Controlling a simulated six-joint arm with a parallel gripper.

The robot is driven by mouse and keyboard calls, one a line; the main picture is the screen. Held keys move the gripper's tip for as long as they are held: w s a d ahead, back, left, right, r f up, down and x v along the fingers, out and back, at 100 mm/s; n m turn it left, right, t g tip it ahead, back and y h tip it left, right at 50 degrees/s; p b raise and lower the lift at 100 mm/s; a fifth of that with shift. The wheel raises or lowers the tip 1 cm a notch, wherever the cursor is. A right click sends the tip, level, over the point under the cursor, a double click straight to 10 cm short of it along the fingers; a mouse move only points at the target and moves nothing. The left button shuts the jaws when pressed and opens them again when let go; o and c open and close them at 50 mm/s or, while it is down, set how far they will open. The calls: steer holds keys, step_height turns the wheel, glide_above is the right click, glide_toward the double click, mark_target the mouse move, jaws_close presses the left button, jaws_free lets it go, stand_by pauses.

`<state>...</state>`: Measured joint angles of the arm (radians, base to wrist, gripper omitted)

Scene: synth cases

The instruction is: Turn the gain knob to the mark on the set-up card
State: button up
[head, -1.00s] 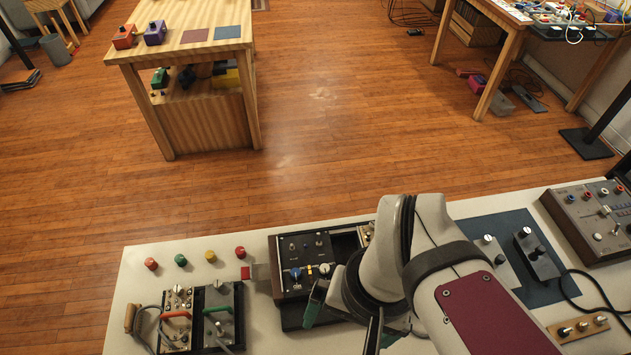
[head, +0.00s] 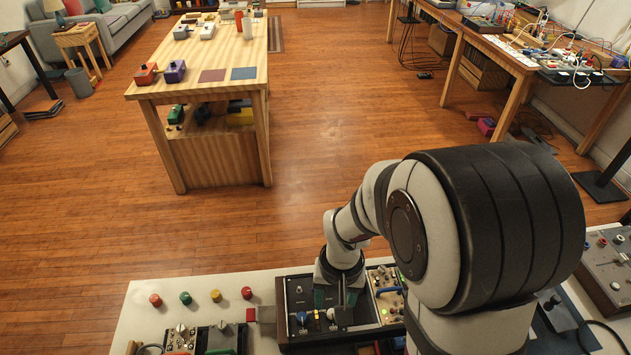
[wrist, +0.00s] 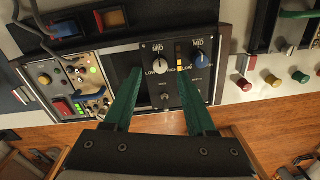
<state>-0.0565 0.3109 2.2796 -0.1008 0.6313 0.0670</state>
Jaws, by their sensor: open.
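A dark panel (wrist: 205,84) holds a white knob (wrist: 158,65) and a blue knob (wrist: 200,57), with print reading MID, LOW and HIGH around them. I cannot tell which is labelled gain. In the head view the blue knob (head: 302,316) is at the left and the white knob (head: 334,314) is partly behind my gripper. My gripper (wrist: 160,76) is open, its green fingers on either side of the white knob in the picture. Contact is not visible. In the head view my gripper (head: 336,298) points down over the panel. I cannot pick out the set-up card.
A module with lit green buttons (wrist: 70,85) adjoins the panel. Several coloured buttons (head: 185,297) line the white bench's far edge. A red-ended block (head: 251,314) lies left of the panel. Another control box (head: 608,262) is at the right. A wooden table (head: 210,95) stands beyond.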

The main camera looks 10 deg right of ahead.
mark_target(332, 312)
steer(key=shift+f, duration=1.7)
jaws_close()
